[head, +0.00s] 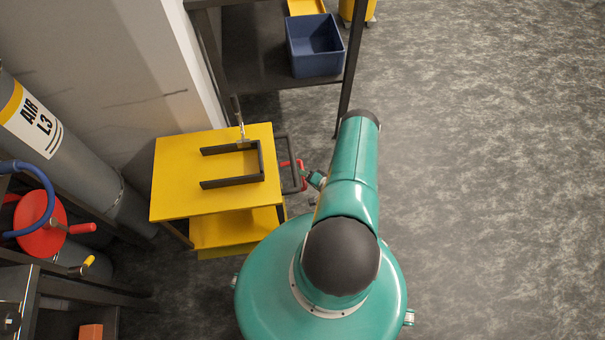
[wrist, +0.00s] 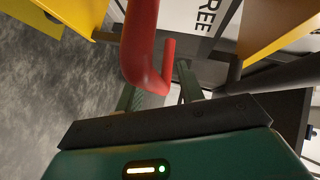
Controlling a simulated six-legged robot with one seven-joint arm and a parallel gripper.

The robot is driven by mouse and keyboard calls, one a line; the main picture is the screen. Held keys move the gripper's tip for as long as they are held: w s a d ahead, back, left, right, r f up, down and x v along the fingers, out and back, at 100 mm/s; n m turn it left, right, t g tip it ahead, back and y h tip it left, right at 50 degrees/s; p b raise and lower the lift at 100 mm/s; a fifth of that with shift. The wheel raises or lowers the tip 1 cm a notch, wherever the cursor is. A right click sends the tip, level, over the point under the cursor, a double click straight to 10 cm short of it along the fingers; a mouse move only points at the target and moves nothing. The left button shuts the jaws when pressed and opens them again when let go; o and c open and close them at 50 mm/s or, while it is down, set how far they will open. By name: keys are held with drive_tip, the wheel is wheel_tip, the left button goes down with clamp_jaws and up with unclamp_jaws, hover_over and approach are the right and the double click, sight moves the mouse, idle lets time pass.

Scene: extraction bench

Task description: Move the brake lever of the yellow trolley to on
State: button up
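The yellow trolley (head: 180,185) stands left of my arm in the head view, with a dark handle frame at its right side. A red lever (head: 299,164) shows beside that frame, small and partly hidden. In the wrist view the bent red lever (wrist: 142,45) hangs down from the top, its end turned up. My gripper (wrist: 158,85) is open, one finger on each side of the lever's lower bend. I cannot tell whether a finger touches it. In the head view my gripper (head: 316,180) is just right of the lever, mostly hidden by my arm.
A dark rack with a blue bin (head: 314,62) stands behind the trolley. A grey gas cylinder (head: 60,140) and a red valve wheel or reel (head: 42,222) are at the left. A dark U-shaped frame (head: 232,182) lies on the trolley top. The floor at the right is clear.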

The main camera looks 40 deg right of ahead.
clamp_jaws()
drive_tip(key=shift+f, duration=0.2)
drive_tip(key=shift+w+a+f, duration=0.1)
drive_tip(key=shift+a+f, duration=0.05)
drive_tip(key=shift+f, duration=1)
drive_tip(key=shift+w+a+f, duration=0.1)
drive_tip(key=shift+f, duration=1.15)
unclamp_jaws()
